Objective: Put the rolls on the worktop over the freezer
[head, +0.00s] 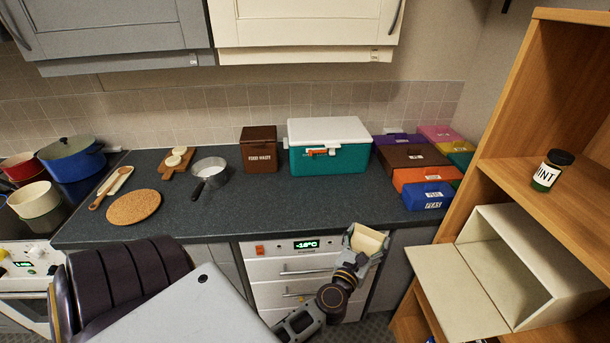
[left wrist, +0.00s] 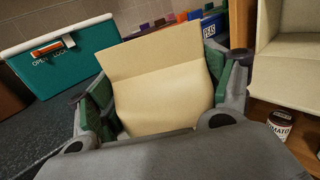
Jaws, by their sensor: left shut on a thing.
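My left gripper (head: 362,243) is shut on a pale cream packet (head: 367,240), which I take to be the rolls; no label shows. The packet fills the middle of the left wrist view (left wrist: 160,90), with a flat upper edge and a bulging lower part between the fingers. In the head view the gripper is at the worktop's front edge, right of the freezer's display. The freezer (head: 290,270) is white, with drawers and a display reading -18°C. The dark worktop (head: 290,208) runs above it. My right gripper is not in view.
A teal cool box (head: 330,165), a brown food waste box (head: 259,158) and several coloured boxes (head: 427,196) stand at the back. A saucepan (head: 209,170) is left. The worktop's front middle is clear. An open cream bin (head: 535,235) and a jar (head: 550,172) are on wooden shelves at right.

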